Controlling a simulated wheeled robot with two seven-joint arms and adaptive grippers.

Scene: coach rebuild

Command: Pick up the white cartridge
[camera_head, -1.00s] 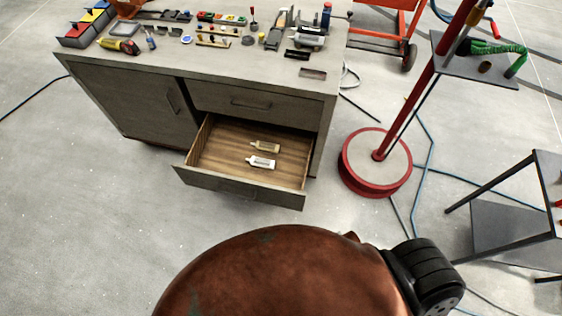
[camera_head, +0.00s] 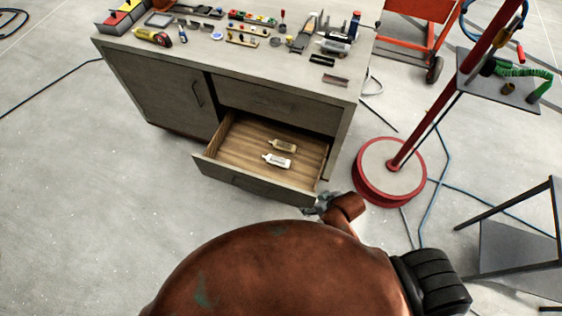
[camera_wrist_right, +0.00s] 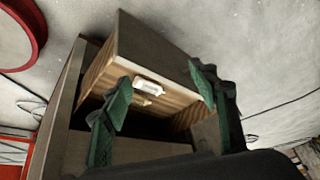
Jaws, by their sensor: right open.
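The white cartridge (camera_head: 277,161) lies in the open lower drawer (camera_head: 226,158) of the grey workbench, near the drawer's middle. A tan cartridge (camera_head: 284,146) lies just behind it. My right gripper (camera_head: 318,204) is beside the drawer's front right corner in the head view, outside the drawer and apart from the cartridge. In the right wrist view its green-padded fingers (camera_wrist_right: 160,88) are open and empty, with the white cartridge (camera_wrist_right: 149,87) seen between them at a distance. My left gripper is not in view.
The workbench top (camera_head: 230,62) above the drawer carries several tools and small parts. A red post on a round base (camera_head: 390,172) stands right of the bench. A dark metal stand (camera_head: 515,245) is at far right. Floor left of the drawer is clear.

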